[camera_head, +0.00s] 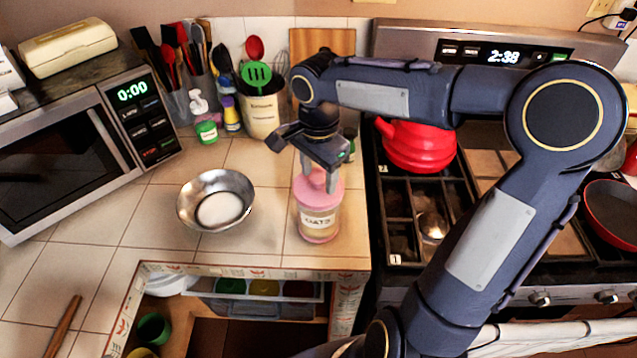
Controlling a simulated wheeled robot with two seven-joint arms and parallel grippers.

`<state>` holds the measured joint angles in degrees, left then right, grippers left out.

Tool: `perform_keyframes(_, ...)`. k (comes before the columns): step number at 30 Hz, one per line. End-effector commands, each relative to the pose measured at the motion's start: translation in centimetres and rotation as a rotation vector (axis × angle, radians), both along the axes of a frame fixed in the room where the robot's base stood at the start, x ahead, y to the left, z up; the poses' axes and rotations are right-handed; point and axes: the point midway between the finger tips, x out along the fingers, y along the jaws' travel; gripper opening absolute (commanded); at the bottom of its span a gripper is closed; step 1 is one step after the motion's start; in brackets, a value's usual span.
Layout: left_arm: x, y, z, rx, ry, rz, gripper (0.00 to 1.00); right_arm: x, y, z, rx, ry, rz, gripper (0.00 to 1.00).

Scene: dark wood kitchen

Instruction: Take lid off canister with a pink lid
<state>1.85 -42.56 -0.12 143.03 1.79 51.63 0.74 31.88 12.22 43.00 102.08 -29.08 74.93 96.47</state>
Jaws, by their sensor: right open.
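The canister (318,222) stands upright on the tiled counter near its right end, beside the stove. It has a clear body, a white label and a pink base. Its pink lid (331,186) is on top, partly hidden by my right gripper. My right gripper (319,180) points down over the lid from above, its fingers open and at the lid's knob. I cannot tell whether the fingers touch the lid. My left gripper is not in view.
A metal bowl (216,201) sits left of the canister. Utensil holders (262,115) and small bottles (206,130) stand behind. A microwave (70,150) is at left. A red kettle (417,148) sits on the stove at right. The counter's front edge lies close before the canister, above an open drawer.

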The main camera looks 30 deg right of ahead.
Motion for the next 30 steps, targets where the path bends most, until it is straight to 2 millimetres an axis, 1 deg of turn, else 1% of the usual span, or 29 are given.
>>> perform_keyframes(1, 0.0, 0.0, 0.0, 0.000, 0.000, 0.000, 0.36, 0.0, 0.0, 0.0, 0.000, 0.000, 0.000, 0.54)
perform_keyframes(2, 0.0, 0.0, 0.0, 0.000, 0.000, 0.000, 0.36, 0.0, 0.0, 0.0, 0.000, 0.000, 0.000, 0.51)
perform_keyframes(12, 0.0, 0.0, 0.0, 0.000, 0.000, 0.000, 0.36, 0.0, 0.0, 0.1, 0.000, 0.000, 0.000, 0.07)
perform_keyframes(19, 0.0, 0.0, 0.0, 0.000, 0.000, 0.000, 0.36, 0.0, 0.0, 0.1, 0.000, 0.000, -0.001, 0.06)
perform_keyframes(23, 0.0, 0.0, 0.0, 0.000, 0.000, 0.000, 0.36, 0.1, 0.0, 0.6, -0.001, -0.002, -0.001, 0.06)
perform_keyframes(26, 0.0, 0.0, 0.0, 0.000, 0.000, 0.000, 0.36, 0.1, 0.0, 1.5, -0.001, -0.002, -0.002, 0.06)
perform_keyframes(29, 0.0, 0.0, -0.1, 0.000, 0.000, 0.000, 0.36, 0.1, 0.0, 3.0, -0.001, -0.004, 0.000, 0.06)
perform_keyframes(30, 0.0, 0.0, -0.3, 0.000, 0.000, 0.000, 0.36, -0.3, 0.1, 3.7, -0.003, -0.005, -0.001, 0.06)
